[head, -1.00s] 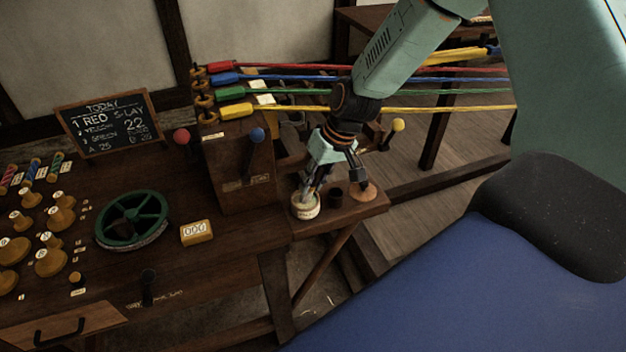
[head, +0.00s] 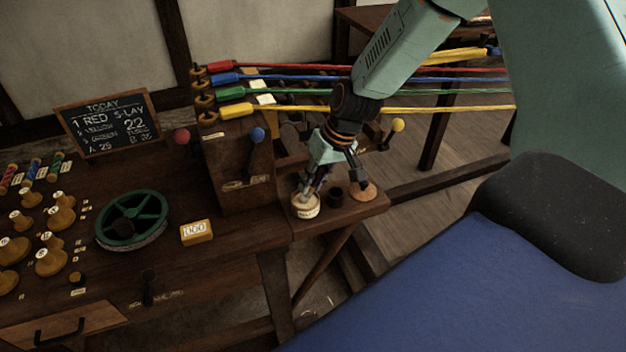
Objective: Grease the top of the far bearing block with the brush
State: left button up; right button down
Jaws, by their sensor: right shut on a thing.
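My right gripper (head: 316,178) points down over the small side shelf at the end of the bench. It is shut on a slim thing, apparently the brush (head: 306,194), whose lower end is at the mouth of a pale, labelled grease pot (head: 306,208). The fingers hide most of the brush, and I cannot see its bristles. I cannot pick out the far bearing block for certain; the machine parts behind the wooden housing are dark and partly hidden by my arm. My left gripper is not in view.
A dark cup (head: 335,197) and a round wooden piece (head: 364,192) stand close right of the pot. The wooden housing (head: 244,190) with a blue-knobbed lever (head: 257,135) rises to the left. Coloured strands (head: 440,108) stretch behind.

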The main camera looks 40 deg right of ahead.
jog(key=shift+r+p, duration=0.9)
jog(key=shift+p, duration=0.05)
notch_tip(320, 180, up, 5)
jog(key=p, duration=0.5)
jog(key=shift+r, duration=0.15)
